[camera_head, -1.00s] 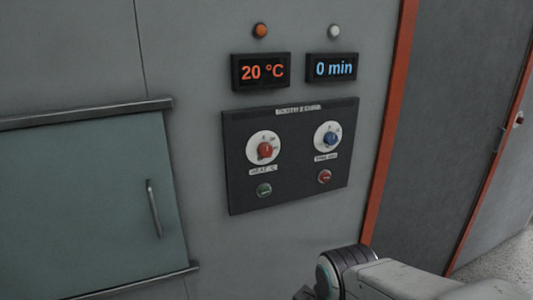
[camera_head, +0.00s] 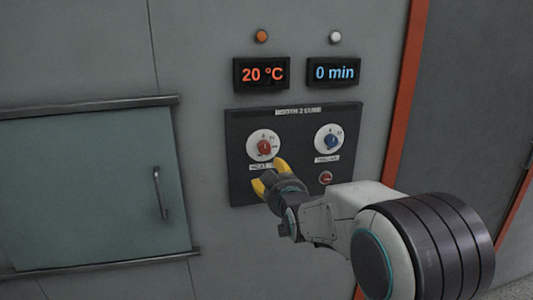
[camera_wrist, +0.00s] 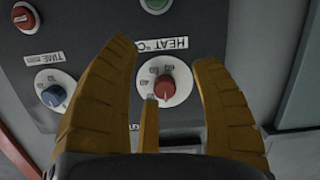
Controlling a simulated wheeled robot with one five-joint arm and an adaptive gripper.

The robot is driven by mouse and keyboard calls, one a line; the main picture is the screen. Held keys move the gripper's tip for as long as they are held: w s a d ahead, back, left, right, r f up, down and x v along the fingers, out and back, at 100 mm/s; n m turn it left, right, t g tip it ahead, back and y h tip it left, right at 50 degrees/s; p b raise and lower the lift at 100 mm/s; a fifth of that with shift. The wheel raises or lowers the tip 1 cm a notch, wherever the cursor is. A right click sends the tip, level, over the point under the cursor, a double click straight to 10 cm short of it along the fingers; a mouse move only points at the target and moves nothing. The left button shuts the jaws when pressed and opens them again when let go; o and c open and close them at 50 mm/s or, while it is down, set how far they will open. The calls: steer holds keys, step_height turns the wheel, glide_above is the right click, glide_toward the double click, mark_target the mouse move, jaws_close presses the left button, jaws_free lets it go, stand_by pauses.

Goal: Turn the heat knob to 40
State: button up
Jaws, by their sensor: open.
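The red heat knob (camera_head: 264,147) sits on a white dial on the dark control panel (camera_head: 290,120). The display (camera_head: 262,73) above it reads 20 °C. My gripper (camera_head: 270,176), with yellow fingers, is open just below the heat dial and appears apart from it. In the wrist view, which shows the panel upside down, the red knob (camera_wrist: 165,87) lies between the spread fingers (camera_wrist: 165,56), with the HEAT label above. The gap in depth is hard to tell.
The blue time knob (camera_head: 332,141) is right of the heat knob, under a 0 min display (camera_head: 334,72). A red button (camera_head: 326,178) is below it. A green button (camera_wrist: 155,4) shows at the wrist view's top edge. A handled door (camera_head: 90,180) is at left.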

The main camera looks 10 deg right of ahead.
mark_target(266, 151)
steer(key=shift+w+r+n+t+p, duration=0.1)
steer(key=shift+w+r+t+p, duration=0.3)
steer(key=shift+w+r, duration=0.65)
steer(key=shift+w+r+n+t+p, duration=0.1)
steer(key=shift+w+r+t+p, duration=0.4)
steer(key=shift+w, duration=1.05)
steer(key=shift+w+r+n+t+p, duration=0.15)
steer(key=shift+w+r+p, duration=0.45)
steer(key=shift+w, duration=0.7)
steer(key=shift+c, duration=0.2)
steer(key=shift+s, duration=0.1)
jaws_close()
